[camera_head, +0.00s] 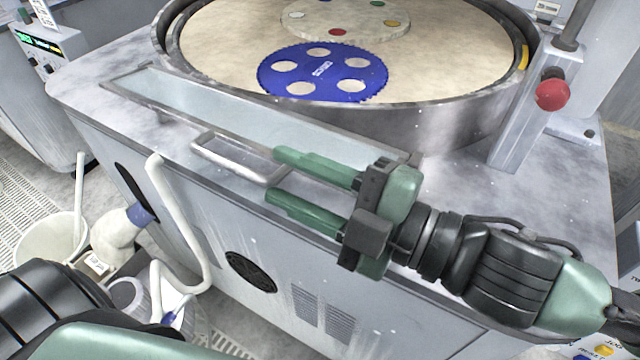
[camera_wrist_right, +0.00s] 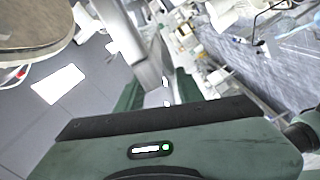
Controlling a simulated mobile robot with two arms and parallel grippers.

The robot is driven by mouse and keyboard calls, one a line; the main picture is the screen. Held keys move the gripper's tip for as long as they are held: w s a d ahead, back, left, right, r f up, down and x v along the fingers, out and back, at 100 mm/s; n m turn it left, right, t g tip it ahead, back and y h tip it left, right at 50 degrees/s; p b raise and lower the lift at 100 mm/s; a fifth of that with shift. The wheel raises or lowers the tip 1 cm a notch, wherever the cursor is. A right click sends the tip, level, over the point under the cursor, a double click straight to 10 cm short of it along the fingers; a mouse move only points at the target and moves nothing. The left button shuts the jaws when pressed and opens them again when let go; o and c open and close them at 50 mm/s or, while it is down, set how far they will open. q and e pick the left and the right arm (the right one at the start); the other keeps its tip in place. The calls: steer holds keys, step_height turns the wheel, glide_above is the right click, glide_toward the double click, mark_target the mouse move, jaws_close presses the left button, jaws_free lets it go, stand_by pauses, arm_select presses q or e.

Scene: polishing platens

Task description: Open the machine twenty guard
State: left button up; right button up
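The guard (camera_head: 230,112) is a long clear panel in a grey frame along the front edge of the machine, below the round platen. A pale bar handle (camera_head: 225,160) sticks out from its near side. My right gripper (camera_head: 272,174) has green fingers spread apart at the right end of the handle. That handle end shows in the gap between the fingertips; I cannot tell if they touch it. In the right wrist view the fingers (camera_wrist_right: 158,90) are apart, with a grey bar between them. My left gripper is out of view.
A blue holed carrier disc (camera_head: 323,62) lies on the beige platen (camera_head: 215,45). A red knob (camera_head: 552,95) is on a post at the right. Pale hoses (camera_head: 180,230) and a white bucket (camera_head: 45,240) stand at the lower left, near my left arm.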

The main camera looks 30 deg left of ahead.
steer(key=d, duration=0.8)
steer(key=shift+s+d+p, duration=0.25)
steer(key=shift+s+p, duration=0.1)
stand_by(0.3)
